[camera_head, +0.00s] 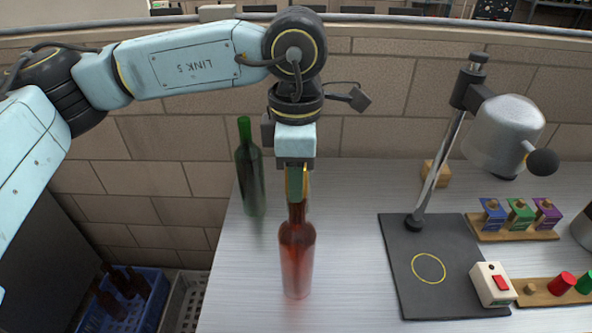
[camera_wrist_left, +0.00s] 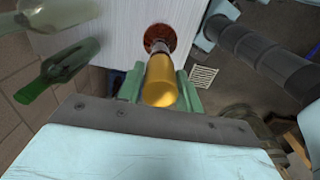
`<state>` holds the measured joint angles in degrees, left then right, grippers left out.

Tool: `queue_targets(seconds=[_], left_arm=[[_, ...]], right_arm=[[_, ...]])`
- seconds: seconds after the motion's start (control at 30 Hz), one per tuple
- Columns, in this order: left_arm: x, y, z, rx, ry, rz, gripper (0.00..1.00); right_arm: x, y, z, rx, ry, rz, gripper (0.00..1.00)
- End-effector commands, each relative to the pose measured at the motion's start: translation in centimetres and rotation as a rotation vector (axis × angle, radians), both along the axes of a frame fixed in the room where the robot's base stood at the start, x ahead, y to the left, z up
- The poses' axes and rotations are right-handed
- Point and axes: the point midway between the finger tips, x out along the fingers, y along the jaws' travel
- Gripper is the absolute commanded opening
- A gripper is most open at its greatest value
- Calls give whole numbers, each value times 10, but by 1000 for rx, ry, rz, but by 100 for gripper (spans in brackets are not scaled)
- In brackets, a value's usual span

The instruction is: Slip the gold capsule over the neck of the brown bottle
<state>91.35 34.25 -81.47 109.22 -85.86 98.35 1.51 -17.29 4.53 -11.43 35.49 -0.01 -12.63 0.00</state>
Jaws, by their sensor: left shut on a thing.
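The brown bottle (camera_head: 297,262) stands upright on the bench, reddish brown and glossy. My left gripper (camera_head: 296,190) points down directly above it, at the top of its neck. In the left wrist view the gold capsule (camera_wrist_left: 160,82) sits between the fingers of my left gripper (camera_wrist_left: 160,90), which is shut on it. The brown bottle (camera_wrist_left: 161,37) shows beyond the capsule, its neck lined up with it. The fingers hide the join, so I cannot tell how far the neck is inside the capsule. My right gripper is not in view.
A green bottle (camera_head: 250,175) stands behind left of the brown one. To the right are a dark mat (camera_head: 400,260) with a yellow ring, a lamp (camera_head: 505,135), a switch box (camera_head: 492,284) and wooden racks. A blue crate (camera_head: 152,300) with bottles is lower left.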

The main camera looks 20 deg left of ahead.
Motion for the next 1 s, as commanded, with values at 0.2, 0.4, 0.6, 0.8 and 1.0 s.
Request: queue_targets(seconds=[0.2, 0.4, 0.6, 0.8, 1.0], left_arm=[[0, 0, 0, 0, 0, 0, 30], [0, -1, 0, -1, 0, 0, 30], [1, -1, 0, 0, 0, 0, 30], [1, -1, 0, 0, 0, 0, 30], [1, -1, 0, 0, 0, 0, 30]], right_arm=[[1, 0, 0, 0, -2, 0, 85], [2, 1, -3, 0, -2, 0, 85], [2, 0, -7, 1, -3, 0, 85], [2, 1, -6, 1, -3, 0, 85], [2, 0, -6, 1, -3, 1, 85]])
